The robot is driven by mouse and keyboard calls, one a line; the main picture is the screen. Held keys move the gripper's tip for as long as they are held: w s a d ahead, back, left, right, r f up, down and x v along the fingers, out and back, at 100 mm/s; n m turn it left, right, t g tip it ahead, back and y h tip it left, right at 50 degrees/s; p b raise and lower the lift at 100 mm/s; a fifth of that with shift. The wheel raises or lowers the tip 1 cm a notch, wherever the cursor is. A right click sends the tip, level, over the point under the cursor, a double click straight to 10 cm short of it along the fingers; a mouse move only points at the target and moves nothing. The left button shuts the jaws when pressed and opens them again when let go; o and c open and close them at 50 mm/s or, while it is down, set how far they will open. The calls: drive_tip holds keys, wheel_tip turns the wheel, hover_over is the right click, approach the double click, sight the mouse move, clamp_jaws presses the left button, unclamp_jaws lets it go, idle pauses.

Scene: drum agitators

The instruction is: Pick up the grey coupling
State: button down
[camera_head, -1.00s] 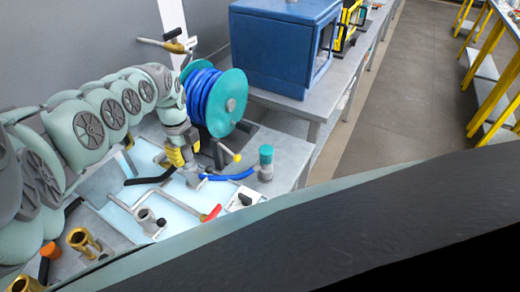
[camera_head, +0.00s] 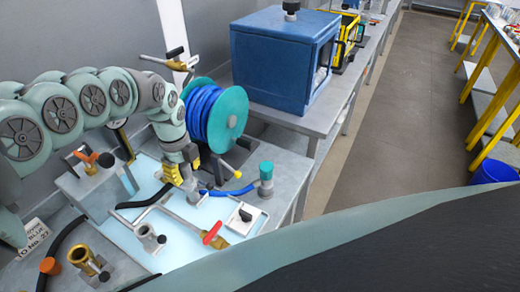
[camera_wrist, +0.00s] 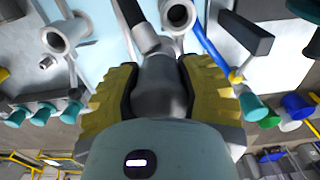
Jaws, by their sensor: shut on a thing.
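The grey coupling (camera_wrist: 157,88) is a smooth grey, rounded piece between the two yellow-padded fingers of my gripper (camera_wrist: 158,95) in the wrist view. Both pads press close on its sides. A black hose (camera_wrist: 133,22) runs up from its far end. In the head view my gripper (camera_head: 186,183) is over the pale blue panel of the bench, left of the hose reel's foot. The black hose (camera_head: 148,203) meets it from the left. My fingers mostly hide the coupling there, and I cannot tell its height above the panel.
A reel (camera_head: 233,107) of blue hose stands behind my gripper. A green-capped fitting (camera_head: 265,178) and a blue hose end (camera_head: 215,192) are to the right. An upright grey flanged pipe (camera_head: 150,237) and a red-handled valve (camera_head: 212,233) stand in front. A blue box (camera_head: 270,65) is behind.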

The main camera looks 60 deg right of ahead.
drive_tip(key=s+a+r+p, duration=0.1)
drive_tip(key=s+a+p, duration=0.7)
drive_tip(key=p, duration=0.3)
drive_tip(key=shift+s+a+r+p, duration=0.15)
drive_tip(key=shift+s+a+p, duration=0.1)
drive_tip(key=shift+a+p, duration=0.1)
